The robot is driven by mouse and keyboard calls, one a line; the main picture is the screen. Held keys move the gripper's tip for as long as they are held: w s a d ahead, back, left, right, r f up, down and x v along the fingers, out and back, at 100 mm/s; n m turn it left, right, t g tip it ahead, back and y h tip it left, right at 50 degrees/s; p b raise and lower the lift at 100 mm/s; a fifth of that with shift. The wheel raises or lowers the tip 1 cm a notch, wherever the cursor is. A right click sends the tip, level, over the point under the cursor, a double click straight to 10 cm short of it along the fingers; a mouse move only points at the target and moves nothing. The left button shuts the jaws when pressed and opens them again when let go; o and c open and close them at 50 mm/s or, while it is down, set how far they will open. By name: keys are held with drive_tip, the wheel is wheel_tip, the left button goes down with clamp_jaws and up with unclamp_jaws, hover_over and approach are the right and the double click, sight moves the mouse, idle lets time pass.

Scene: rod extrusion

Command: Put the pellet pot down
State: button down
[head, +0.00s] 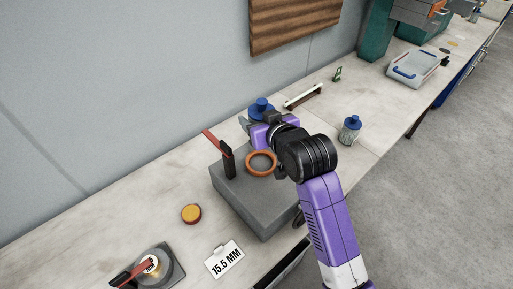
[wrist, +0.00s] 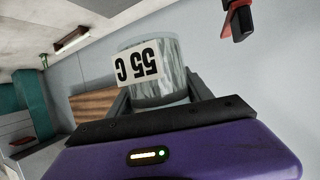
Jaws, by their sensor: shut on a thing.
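The pellet pot, a clear jar with a blue lid, shows partly in the head view (head: 262,103), behind the grey block. In the wrist view the pot (wrist: 170,92) sits between my fingers, with a white "55 C" label upside down on its side. My gripper (head: 259,122) is shut on the pot. My purple gripper body and wrist hide the pot's lower part in the head view, so I cannot tell whether its base touches the bench.
A grey block (head: 262,208) with an orange ring (head: 261,163) and a red-handled lever (head: 216,142) stands in front of my gripper. Another blue-lidded jar (head: 350,130) stands to the right on the bench. A white bar (head: 303,96) lies behind. Bare bench (head: 382,112) lies farther right.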

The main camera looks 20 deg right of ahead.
wheel_tip(320, 180, down, 11)
drive_tip(key=shift+f+p, duration=0.15)
drive_tip(key=shift+p, duration=0.15)
drive_tip(key=shift+f, duration=0.1)
drive_tip(key=shift+c, duration=2.2)
unclamp_jaws()
drive_tip(key=shift+f, duration=0.1)
drive_tip(key=shift+r, duration=0.2)
drive_tip(key=b+v, duration=0.1)
drive_tip(key=v, duration=1.1)
